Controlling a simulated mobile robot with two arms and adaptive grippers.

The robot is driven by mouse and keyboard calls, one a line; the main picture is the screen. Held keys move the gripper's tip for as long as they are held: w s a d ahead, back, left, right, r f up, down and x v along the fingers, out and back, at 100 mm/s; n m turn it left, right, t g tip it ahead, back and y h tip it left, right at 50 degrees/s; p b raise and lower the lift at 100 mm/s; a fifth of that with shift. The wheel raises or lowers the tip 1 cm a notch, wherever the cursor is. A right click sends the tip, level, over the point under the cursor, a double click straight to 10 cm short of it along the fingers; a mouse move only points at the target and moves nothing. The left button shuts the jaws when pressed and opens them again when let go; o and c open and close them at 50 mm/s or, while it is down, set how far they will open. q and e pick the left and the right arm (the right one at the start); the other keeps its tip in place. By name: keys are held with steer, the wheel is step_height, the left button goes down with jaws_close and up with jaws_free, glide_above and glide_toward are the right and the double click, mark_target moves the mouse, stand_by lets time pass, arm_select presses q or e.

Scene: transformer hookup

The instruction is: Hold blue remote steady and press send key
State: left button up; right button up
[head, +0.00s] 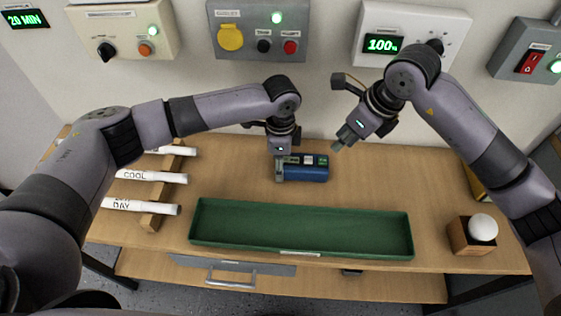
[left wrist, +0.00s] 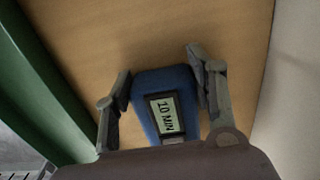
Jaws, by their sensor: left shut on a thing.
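The blue remote (head: 308,172) lies on the wooden table behind the green tray. My left gripper (head: 280,167) is shut on its left end. In the left wrist view the remote (left wrist: 150,82) sits between both fingers, and its small screen reads "10 MIN". In the head view several small keys or panels show on its upper face, too small to read, so I cannot tell which is the send key. My right gripper (head: 343,138) is above and to the right of the remote, apart from it. Whether its fingers are open is unclear.
A long green tray (head: 300,252) lies in front of the remote. White labelled rolls (head: 150,177) rest on a wooden rack at left. A white ball (head: 483,228) sits in a wooden box at right. Control boxes, one reading "100%" (head: 383,45), line the back wall.

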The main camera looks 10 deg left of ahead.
jaws_close()
stand_by(1.2)
